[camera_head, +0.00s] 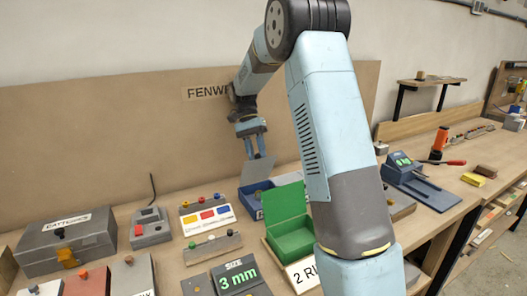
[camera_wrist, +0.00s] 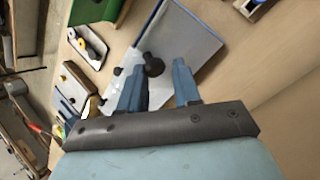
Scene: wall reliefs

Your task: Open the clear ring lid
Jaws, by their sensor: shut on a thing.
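The clear ring lid (camera_head: 260,171) is a pale grey panel, tilted up above a blue box (camera_head: 250,207) near the back of the bench. In the wrist view the lid (camera_wrist: 159,92) shows as a whitish sheet with a dark round knob (camera_wrist: 152,66). My gripper (camera_head: 250,150) is above the box, pointing down at the lid. In the wrist view its blue fingers (camera_wrist: 156,68) stand on both sides of the knob and are shut on it. The blue box (camera_wrist: 192,38) lies beyond the fingers. My arm hides part of the bench right of the box.
An open green box (camera_head: 292,240) stands just in front of the blue box. A backboard (camera_head: 110,140) rises close behind my gripper.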

